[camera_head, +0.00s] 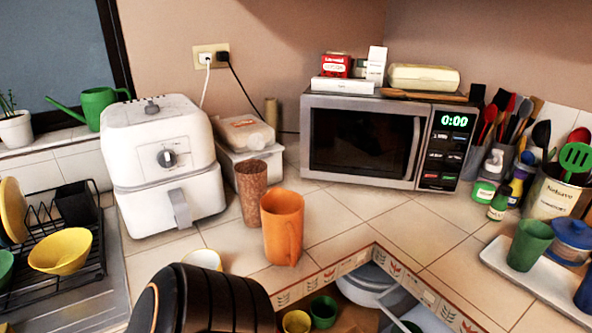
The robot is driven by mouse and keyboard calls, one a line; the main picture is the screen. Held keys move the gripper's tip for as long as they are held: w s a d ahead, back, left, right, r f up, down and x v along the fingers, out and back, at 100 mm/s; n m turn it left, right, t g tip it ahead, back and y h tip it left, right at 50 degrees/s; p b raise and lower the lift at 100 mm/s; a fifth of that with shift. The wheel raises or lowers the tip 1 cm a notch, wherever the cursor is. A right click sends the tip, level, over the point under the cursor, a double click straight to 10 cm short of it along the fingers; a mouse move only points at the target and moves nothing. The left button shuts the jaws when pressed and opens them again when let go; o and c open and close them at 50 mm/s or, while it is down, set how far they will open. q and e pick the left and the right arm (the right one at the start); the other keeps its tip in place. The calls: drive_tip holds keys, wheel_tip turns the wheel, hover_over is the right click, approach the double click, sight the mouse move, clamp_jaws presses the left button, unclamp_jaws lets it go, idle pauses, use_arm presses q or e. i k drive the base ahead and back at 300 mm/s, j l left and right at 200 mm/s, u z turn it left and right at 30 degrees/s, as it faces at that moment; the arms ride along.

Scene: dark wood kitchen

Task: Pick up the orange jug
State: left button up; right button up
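The orange jug (283,228) stands upright on the tiled counter near its inner corner, with its handle toward the front right. It stands in front of a brown speckled tumbler (251,193), which is close to its left side. No gripper shows in the head view. A dark ribbed rounded shape, which looks like part of my arm, fills the bottom left in front of the counter and hides part of a pale yellow-rimmed cup (203,259). Nothing is holding the jug.
A white air fryer (160,165) stands left of the jug and a microwave (385,140) behind right. A dish rack (60,222) with a yellow bowl (61,250) is far left. A white tray (500,265) is at right. Tiles right of the jug are clear.

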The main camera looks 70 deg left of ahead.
sight(282, 210)
drive_tip(key=l+u, duration=0.15)
drive_tip(key=u, duration=2.55)
drive_tip(key=l, duration=0.1)
